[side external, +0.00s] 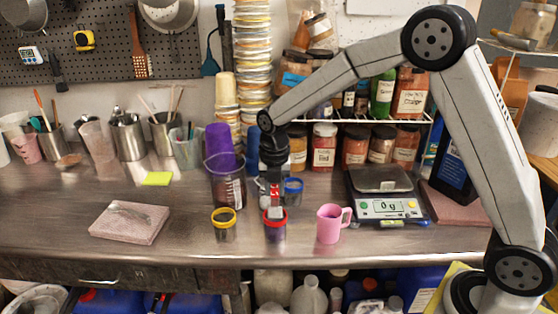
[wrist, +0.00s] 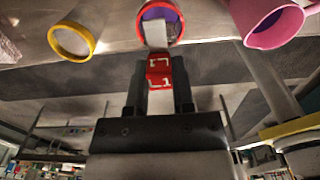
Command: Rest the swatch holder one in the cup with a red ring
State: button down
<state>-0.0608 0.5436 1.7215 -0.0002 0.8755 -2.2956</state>
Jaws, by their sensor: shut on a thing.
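The swatch holder one, a red clip with white marks (wrist: 159,70) and a pale strip, is held between the fingers of my gripper (wrist: 159,88). In the side view my gripper (side external: 274,180) points down above the cup with a red ring (side external: 276,232), which stands upright near the counter's front. In the wrist view the pale strip (wrist: 158,32) overlaps the mouth of this cup (wrist: 170,13). The red clip is outside the mouth there. I cannot tell how far the strip reaches inside or whether it touches the cup.
A yellow-ringed cup (side external: 224,230) stands to the left, and a pink mug (side external: 329,225) to the right. A blue-ringed cup (side external: 293,190) is close behind. A large beaker (side external: 226,186) and a scale (side external: 384,206) stand farther back.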

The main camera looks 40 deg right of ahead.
jog(key=shift+f, duration=2.65)
jog(key=shift+f, duration=0.1)
jog(key=shift+c, duration=2)
grip_release()
jog(key=shift+r, duration=3.95)
jog(key=shift+s, duration=0.1)
